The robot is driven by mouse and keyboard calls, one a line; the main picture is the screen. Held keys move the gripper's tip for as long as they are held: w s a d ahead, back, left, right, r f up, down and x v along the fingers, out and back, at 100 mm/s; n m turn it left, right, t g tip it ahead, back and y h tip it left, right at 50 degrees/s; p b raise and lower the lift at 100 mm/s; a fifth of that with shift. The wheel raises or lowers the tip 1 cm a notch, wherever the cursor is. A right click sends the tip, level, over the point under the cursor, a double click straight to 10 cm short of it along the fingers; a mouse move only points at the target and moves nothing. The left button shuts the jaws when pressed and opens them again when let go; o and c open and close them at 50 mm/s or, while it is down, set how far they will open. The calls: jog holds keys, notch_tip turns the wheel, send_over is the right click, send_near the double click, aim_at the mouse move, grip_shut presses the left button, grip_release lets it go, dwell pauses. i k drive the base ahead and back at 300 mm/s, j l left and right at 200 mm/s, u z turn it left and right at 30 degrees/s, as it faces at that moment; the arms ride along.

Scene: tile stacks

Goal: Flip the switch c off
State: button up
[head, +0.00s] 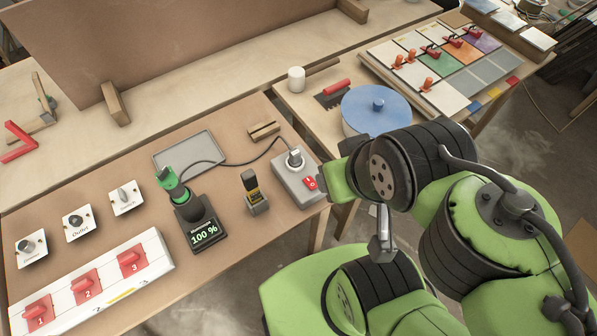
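A long white panel (150,254) at the front left of the near table carries three red switches: switch 1 (38,313), switch 2 (87,288) and switch 3 (131,262). Behind it are three white plates with knobs: the left plate (30,262), the middle plate (88,228) and the right plate (134,205). No letter c is readable on any of them, so I cannot tell which is switch c. My gripper (381,245) appears to be the grey metal part hanging below my wrist, right of the table and apart from all switches. Its finger gap is not clear.
A grey box (290,186) with a red rocker (310,183) and a plug sits at the table's right edge. A corded tool (172,183) stands in a charger (203,238) reading 100 %. A blue-lidded pot (373,108) and tile board (422,100) lie beyond.

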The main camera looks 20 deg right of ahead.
aim_at(308, 181)
jog(key=j+u, duration=0.2)
jog(key=u, duration=0.25)
jog(key=j+u, duration=0.25)
jog(key=u, duration=0.25)
jog(key=j+u, duration=0.2)
jog(key=u, duration=0.25)
